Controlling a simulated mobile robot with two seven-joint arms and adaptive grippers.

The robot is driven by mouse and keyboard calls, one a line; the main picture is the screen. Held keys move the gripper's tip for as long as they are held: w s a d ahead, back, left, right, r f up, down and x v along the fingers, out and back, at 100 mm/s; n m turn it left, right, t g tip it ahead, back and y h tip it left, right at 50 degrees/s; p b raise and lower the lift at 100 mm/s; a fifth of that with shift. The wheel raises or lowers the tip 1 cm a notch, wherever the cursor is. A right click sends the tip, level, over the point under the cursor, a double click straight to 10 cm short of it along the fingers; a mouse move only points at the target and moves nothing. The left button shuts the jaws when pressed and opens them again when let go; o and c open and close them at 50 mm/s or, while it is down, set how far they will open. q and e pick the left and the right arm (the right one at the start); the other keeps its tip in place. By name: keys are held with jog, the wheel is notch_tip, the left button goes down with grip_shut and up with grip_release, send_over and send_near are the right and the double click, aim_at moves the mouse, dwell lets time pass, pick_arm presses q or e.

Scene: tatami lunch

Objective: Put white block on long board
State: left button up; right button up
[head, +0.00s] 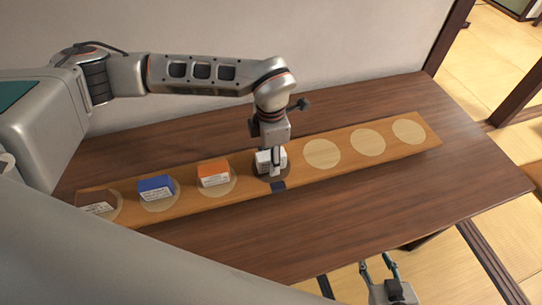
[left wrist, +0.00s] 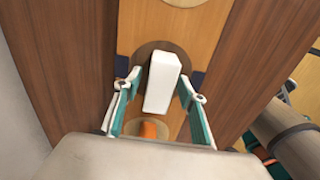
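The white block (head: 264,157) stands on the dark round spot of the long board (head: 376,153), near the board's middle. My left gripper (head: 272,172) is down over the block from above. In the left wrist view the white block (left wrist: 163,82) lies between the two spread fingers of my left gripper (left wrist: 160,76). A gap shows at the left finger; the right fingertip is close to the block, and contact cannot be told. My right gripper (head: 378,262) is open and empty at the bottom right, beyond the table's front edge.
An orange block (head: 213,173), a blue block (head: 156,188) and a brown block (head: 97,202) stand on pale circles left of the white block. Pale circles on the right are empty. The dark table (head: 440,190) is otherwise clear; a wall runs behind it.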

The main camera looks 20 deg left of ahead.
pick_arm(q)
notch_tip(320, 180, up, 12)
jog(key=shift+r, duration=0.15)
dwell(0.5)
jog(key=shift+s, duration=0.1)
dwell(0.4)
